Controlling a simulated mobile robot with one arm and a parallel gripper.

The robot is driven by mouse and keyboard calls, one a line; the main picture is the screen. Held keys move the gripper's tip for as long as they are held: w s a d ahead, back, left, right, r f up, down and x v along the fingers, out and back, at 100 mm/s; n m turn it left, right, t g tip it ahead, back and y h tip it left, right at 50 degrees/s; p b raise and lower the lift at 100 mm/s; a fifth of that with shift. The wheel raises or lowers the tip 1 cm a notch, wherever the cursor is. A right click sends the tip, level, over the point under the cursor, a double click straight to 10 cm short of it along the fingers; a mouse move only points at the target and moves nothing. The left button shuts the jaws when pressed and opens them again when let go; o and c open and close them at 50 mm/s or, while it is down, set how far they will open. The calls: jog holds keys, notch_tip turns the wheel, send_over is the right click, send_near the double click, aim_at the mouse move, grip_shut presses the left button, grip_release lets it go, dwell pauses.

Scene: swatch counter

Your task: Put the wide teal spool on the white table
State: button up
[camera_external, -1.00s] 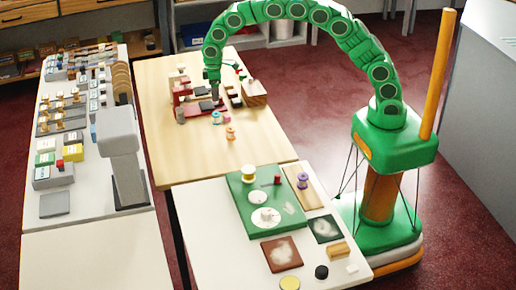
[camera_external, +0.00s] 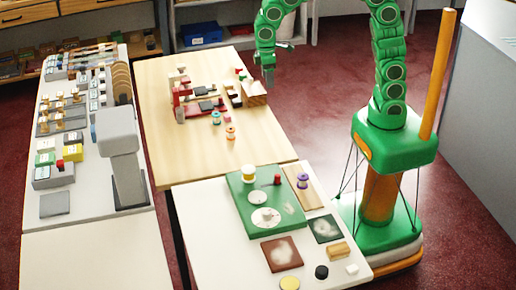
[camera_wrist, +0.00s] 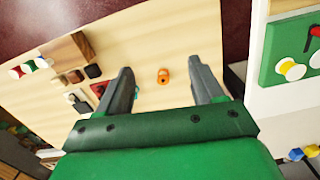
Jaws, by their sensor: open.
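The teal spool (camera_external: 216,118) stands on the wooden table (camera_external: 190,155), next to an orange spool (camera_external: 230,132). In the wrist view only a bit of teal (camera_wrist: 137,92) shows by my left finger, which hides the rest. The orange spool (camera_wrist: 163,77) shows between the fingers there, at a distance. My gripper (camera_external: 268,80) is open and empty, raised near the right edge of the wooden table. The white table (camera_external: 205,255) is nearer the camera; part of it shows in the wrist view (camera_wrist: 268,112).
A green board (camera_external: 290,222) with a yellow spool (camera_external: 249,174) covers much of the white table. A purple spool (camera_external: 302,180) is beside it. A wooden block (camera_external: 254,94) and red items (camera_external: 181,92) are at the back of the wooden table. The white table's front left is clear.

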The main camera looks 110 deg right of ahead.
jog(key=s+a, duration=0.3)
jog(key=s, duration=0.7)
jog(key=s+a+r, duration=0.1)
jog(key=s+a, duration=0.3)
jog(key=s, duration=0.6)
jog(key=s+a+n, duration=0.1)
jog(key=s+a, duration=0.3)
jog(key=s, duration=0.5)
jog(key=shift+s+r+g, duration=0.3)
jog(key=shift+s+g, duration=0.1)
jog(key=shift+o, duration=0.5)
jog(key=shift+s+a, duration=0.15)
jog(key=shift+s, duration=0.2)
jog(key=shift+f, duration=0.1)
